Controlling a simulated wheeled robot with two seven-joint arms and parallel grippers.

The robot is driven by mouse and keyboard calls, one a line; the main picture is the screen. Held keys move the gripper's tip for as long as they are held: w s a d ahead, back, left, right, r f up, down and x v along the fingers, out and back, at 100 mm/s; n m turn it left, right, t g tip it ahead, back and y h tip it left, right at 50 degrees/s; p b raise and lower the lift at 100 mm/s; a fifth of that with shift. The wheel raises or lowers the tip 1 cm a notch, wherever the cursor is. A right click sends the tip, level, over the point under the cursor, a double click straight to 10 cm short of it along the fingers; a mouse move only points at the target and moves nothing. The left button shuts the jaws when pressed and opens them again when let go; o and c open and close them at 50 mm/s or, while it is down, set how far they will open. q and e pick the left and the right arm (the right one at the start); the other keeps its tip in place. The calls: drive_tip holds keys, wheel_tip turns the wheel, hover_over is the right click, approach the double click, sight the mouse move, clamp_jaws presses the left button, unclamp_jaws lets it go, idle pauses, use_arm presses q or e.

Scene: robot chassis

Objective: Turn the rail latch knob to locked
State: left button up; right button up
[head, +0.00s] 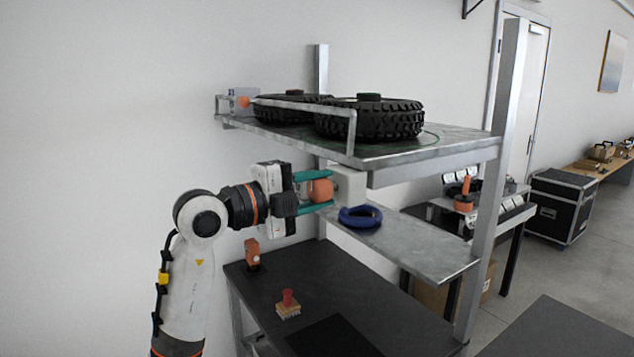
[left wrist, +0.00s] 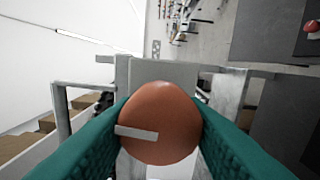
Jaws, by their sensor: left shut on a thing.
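An orange knob (head: 320,189) sits on the front of a pale grey box (head: 350,186) below the upper shelf. My left gripper (head: 322,191) reaches it from the left, its teal fingers shut around the knob. In the left wrist view the rounded knob (left wrist: 160,118) lies between both teal fingers. A short white mark on it runs almost level, from the left edge toward the middle. The grey box (left wrist: 165,71) shows behind it. I cannot tell which position the mark stands for. My right gripper is not in view.
A blue ring (head: 360,216) lies on the middle shelf. A red-topped brush (head: 288,302) stands on the dark lower surface.

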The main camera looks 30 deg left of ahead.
use_arm(q)
drive_tip(key=shift+n, duration=0.5)
drive_tip(key=shift+p, duration=0.3)
drive_tip(key=o, duration=1)
drive_tip(key=shift+a+f, duration=0.1)
drive_tip(key=shift+s+a, duration=0.1)
drive_tip(key=shift+s, duration=0.2)
drive_tip(key=b+v, duration=0.5)
drive_tip(key=v, duration=0.6)
drive_tip(key=shift+s, duration=0.25)
